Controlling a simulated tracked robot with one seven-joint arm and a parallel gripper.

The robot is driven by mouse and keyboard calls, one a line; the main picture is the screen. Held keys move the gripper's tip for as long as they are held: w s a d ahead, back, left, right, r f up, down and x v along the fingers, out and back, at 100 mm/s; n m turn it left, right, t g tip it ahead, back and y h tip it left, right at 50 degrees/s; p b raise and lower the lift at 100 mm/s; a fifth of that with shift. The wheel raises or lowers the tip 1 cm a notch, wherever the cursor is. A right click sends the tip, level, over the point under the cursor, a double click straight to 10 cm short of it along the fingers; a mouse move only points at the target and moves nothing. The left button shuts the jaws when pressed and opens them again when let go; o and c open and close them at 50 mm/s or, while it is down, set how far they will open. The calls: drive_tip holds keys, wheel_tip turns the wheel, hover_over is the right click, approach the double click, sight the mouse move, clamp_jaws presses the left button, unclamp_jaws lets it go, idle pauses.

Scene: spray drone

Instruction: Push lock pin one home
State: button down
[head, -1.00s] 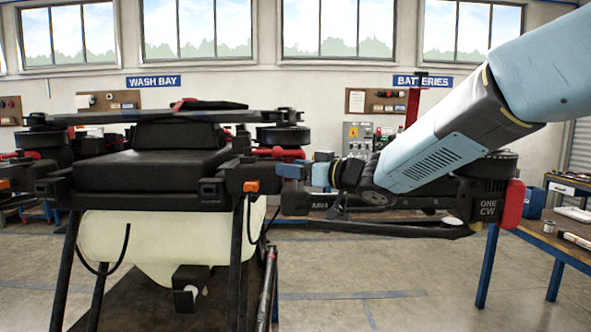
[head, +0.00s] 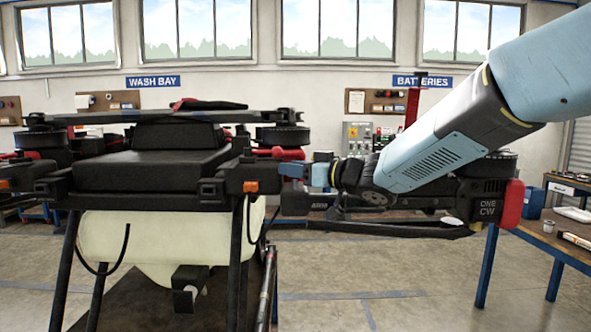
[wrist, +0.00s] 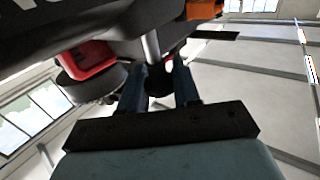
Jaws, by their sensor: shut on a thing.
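The drone's dark folding arm marked ONE CW (head: 487,208) reaches to the right from the drone's body (head: 150,170). My gripper (head: 284,170) is at the arm's root, just right of an orange block (head: 250,186) on the body. The pin's upper end runs into the dark drone part above. I cannot tell how deep it sits. The pin is too small to make out in the head view.
A pale tank (head: 140,235) hangs under the drone between dark legs. A workbench (head: 560,238) with small items stands at the right. My own arm hides part of the drone arm. Open floor (head: 400,275) lies below it.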

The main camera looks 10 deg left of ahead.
drive_tip(key=shift+d+f, duration=0.1)
drive_tip(key=shift+f, duration=1.45)
drive_tip(key=c, duration=0.8)
unclamp_jaws()
drive_tip(key=shift+d+r, duration=0.1)
drive_tip(key=shift+d, duration=0.2)
drive_tip(key=v, duration=1.3)
drive_tip(key=shift+s, duration=0.1)
drive_tip(key=shift+d, duration=0.15)
